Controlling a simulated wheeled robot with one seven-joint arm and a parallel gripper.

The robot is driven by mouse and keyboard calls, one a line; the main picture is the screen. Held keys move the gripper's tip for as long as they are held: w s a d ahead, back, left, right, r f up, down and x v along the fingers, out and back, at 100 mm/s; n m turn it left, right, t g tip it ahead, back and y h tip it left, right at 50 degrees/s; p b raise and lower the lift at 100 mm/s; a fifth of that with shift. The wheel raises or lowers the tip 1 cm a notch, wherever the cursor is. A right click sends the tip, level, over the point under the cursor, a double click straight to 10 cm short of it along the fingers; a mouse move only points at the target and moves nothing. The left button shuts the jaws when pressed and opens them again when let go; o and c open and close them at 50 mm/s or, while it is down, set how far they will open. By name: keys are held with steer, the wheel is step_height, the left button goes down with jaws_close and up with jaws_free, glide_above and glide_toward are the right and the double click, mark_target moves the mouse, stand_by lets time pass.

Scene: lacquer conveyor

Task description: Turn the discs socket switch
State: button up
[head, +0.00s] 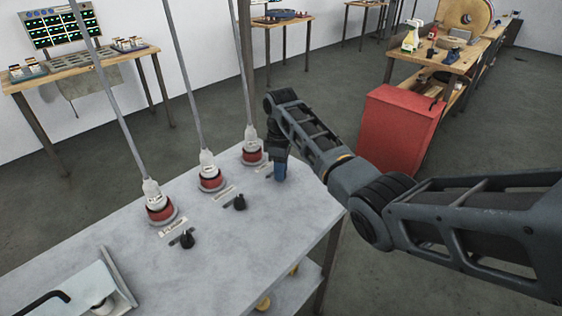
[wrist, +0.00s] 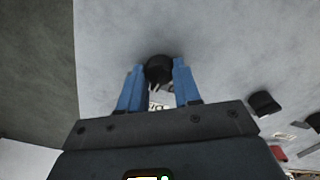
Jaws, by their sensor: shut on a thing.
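My gripper (head: 280,172) points down at the right end of the grey table (head: 235,260), in front of the rightmost red socket (head: 252,155). In the wrist view its two blue fingers (wrist: 158,80) are shut on the black knob of a switch (wrist: 159,67), one finger on each side. A white label (wrist: 157,106), partly legible as starting with "Di", shows between the fingers. In the head view my gripper hides this knob. Two more black switch knobs, the middle one (head: 239,203) and the left one (head: 187,239), stand apart from my gripper.
A middle red socket (head: 211,182) and a left red socket (head: 160,210) have white plugs with grey poles rising from them. A pale tray-like box (head: 95,288) lies at the table's front left. A red cabinet (head: 398,130) stands beyond my arm.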

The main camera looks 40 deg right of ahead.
steer(key=shift+m+p, duration=1.05)
steer(key=shift+m, duration=1.15)
steer(key=o, duration=1.1)
steer(key=shift+c, duration=0.2)
steer(key=shift+r, duration=0.15)
steer(key=shift+r+b, duration=0.4)
steer(key=shift+r, duration=3.4)
